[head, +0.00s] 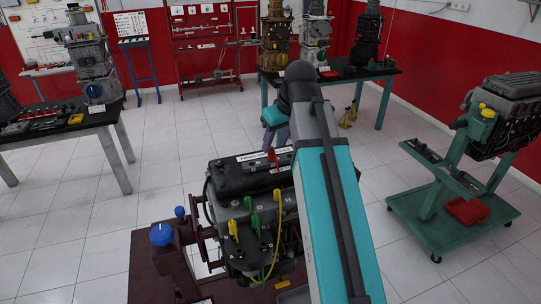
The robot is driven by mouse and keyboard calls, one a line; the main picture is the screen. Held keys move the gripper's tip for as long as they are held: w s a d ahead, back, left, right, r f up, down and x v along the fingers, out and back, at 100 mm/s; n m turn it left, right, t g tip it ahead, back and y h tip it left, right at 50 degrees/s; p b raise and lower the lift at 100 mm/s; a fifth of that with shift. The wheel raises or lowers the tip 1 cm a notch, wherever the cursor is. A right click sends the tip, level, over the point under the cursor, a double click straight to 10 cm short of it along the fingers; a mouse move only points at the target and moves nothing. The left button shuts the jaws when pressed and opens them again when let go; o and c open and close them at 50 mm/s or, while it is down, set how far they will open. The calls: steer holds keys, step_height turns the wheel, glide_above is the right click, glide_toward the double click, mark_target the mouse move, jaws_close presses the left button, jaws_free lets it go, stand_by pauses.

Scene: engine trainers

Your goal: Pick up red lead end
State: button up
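The engine (238,182) stands on a dark red stand in the middle of the head view. A small red lead end (276,167) shows at the top of the engine, just left of my teal arm. My gripper (269,149) points down right at the red lead end. The fingers are small and partly covered by my arm, so I cannot tell whether they are apart or shut on it. Green lead ends (248,203) and a yellow lead end (233,229) stand upright along the engine's near side. My arm hides the engine's right part.
A blue knob (161,235) rises from the stand at left. A table with parts (58,125) stands at the left, and another table (384,73) with engines is behind. A green wheeled cart (446,216) with an engine is at right. Tiled floor between them is clear.

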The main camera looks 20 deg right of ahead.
mark_target(272, 150)
steer(key=shift+p+x, duration=0.95)
steer(key=shift+x, duration=0.25)
steer(key=shift+p+x, duration=0.45)
steer(key=shift+x, duration=0.8)
steer(key=shift+a, duration=0.1)
steer(key=shift+c, duration=0.2)
jaws_close()
